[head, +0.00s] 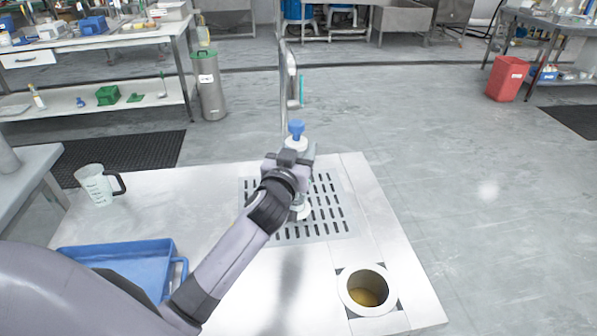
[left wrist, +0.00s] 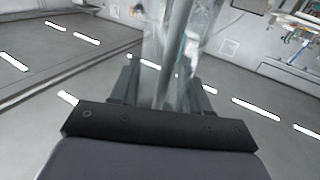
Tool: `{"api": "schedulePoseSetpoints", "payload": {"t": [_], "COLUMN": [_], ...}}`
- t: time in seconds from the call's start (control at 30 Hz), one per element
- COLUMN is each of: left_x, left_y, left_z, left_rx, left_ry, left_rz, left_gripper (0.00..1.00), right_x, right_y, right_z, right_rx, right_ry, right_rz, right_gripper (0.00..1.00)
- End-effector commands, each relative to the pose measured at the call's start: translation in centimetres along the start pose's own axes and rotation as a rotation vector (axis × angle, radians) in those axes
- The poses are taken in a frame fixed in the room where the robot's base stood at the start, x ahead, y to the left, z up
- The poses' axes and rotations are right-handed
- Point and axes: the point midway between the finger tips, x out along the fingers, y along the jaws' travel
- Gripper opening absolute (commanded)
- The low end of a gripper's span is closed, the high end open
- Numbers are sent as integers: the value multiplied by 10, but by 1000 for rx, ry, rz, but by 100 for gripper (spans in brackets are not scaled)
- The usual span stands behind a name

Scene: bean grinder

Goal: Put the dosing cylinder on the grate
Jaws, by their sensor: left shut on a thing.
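The dosing cylinder has a blue knob (head: 296,130) and a white collar on top, and it stands upright in the head view. My left gripper (head: 292,160) is shut around its upper part. In the left wrist view the clear cylinder body (left wrist: 180,50) shows between the fingers (left wrist: 165,88). The slotted metal grate (head: 336,226) lies in the tabletop below. The cylinder's lower end shows over the grate beside my forearm; I cannot tell whether it touches. My gripper and arm hide most of the body. My right gripper is not in view.
A white round container (head: 347,297) with brownish contents is set at the table's front right. A blue tray (head: 85,252) lies front left, partly behind my arm. A measuring jug (head: 97,186) stands at the left. A tall metal pipe (head: 284,90) rises behind the grate.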

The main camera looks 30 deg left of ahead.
Motion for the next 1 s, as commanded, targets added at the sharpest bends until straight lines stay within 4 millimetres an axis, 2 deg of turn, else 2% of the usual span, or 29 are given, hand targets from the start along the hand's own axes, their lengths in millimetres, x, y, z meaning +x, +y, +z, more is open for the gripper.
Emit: {"api": "schedulePoseSetpoints", "payload": {"t": [0.27, 0.67, 0.7, 0.73, 0.77, 1.0], "left_x": [0, 0, 0, 0, 0, 0], "left_y": [0, 1, 0, 0, 0, 0], "left_z": [37, 42, 42, 41, 41, 41], "left_rx": [1, 0, 0, 1, 1, 1], "left_ry": [0, 2, 0, 0, 0, 0], "left_rz": [1, 2, 2, 2, 2, 2], "left_gripper": [0, 0, 56, 66, 72, 72], "right_x": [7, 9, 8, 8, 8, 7], "right_y": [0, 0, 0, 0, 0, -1], "right_z": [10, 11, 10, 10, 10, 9], "right_rx": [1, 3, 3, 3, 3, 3], "right_ry": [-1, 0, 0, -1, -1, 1], "right_rz": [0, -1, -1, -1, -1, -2], "right_gripper": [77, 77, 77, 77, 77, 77]}}
